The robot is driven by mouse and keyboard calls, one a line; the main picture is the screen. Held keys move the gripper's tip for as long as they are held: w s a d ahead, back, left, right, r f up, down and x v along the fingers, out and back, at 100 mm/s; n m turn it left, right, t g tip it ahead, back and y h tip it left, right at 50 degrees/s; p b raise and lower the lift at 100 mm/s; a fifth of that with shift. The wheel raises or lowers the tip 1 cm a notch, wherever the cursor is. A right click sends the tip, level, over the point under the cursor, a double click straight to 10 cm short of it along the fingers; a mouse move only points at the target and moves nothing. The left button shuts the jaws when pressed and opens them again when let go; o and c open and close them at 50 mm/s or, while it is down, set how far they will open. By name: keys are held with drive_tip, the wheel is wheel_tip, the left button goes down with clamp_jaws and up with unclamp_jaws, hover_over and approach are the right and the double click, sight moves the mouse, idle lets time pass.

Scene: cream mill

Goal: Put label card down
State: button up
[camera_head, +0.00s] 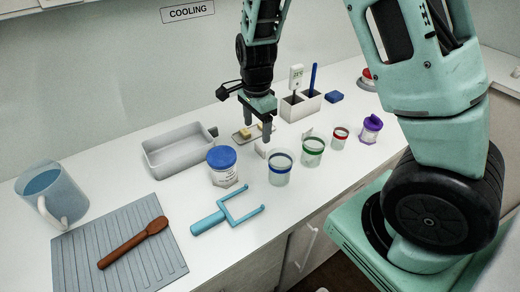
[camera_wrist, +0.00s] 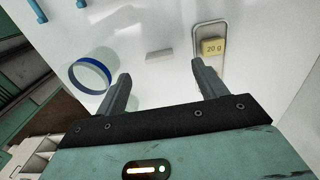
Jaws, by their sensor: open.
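The label card (camera_wrist: 160,54) is a small white piece on the white counter, in the upper middle of the wrist view. In the head view a small white card (camera_head: 261,150) stands just behind the blue-rimmed cup (camera_head: 280,169). My gripper (camera_head: 257,138) is above the counter near this card, with its two fingers apart. In the wrist view my gripper (camera_wrist: 160,74) has nothing between its fingers, and the card lies beyond the gap, apart from both. The blue-rimmed cup (camera_wrist: 91,75) is left of the fingers there.
A yellow 20 g block (camera_wrist: 212,47) sits on a small tray. Cups with green (camera_head: 313,152) and red (camera_head: 339,138) bands stand to the right. A blue-lidded jar (camera_head: 223,168), a grey bin (camera_head: 180,150) and a blue fork-shaped tool (camera_head: 228,212) are left and in front.

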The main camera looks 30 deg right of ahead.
sight(260, 147)
wheel_tip(260, 147, down, 3)
drive_tip(key=shift+s+d+f+p, duration=0.15)
drive_tip(key=shift+f+p, duration=0.1)
drive_tip(key=shift+f, duration=0.65)
drive_tip(key=shift+w+d+f+p, duration=0.15)
drive_tip(key=shift+f+p, duration=0.1)
drive_tip(key=shift+f, duration=0.6)
drive_tip(key=shift+s+d+f+p, duration=0.15)
drive_tip(key=shift+f+p, duration=0.1)
drive_tip(key=shift+f, duration=0.65)
drive_tip(key=c, duration=1.1)
drive_tip(key=shift+r, duration=0.15)
